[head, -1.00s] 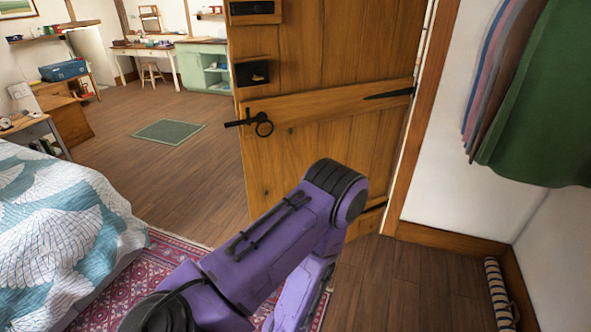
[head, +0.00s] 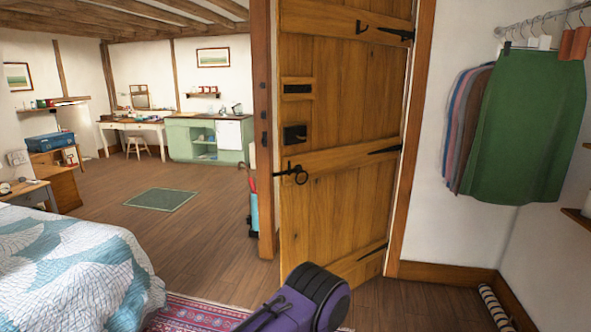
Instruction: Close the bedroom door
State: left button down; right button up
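The wooden bedroom door (head: 343,125) stands ajar in the head view, right of the middle. Its strap hinges are on its right edge. A dark ring handle with a latch bar (head: 297,173) is near its left edge. The wooden door post (head: 263,130) shows just left of the door, with the far room visible through the opening beyond. A purple arm link of mine rises from the bottom, in front of the door's lower part. Neither gripper is in view.
A bed with a white and teal quilt (head: 75,262) stands at the lower left, beside a red patterned rug (head: 195,318). Clothes, including a green skirt (head: 528,130), hang at the right. A striped roll (head: 495,308) lies on the floor at lower right. Wooden floor is open beyond.

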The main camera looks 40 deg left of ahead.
aim_at(353, 54)
jog(key=u, duration=0.6)
jog(key=i, duration=0.55)
jog(key=u, duration=0.7)
jog(key=i, duration=0.8)
jog(key=z, duration=0.3)
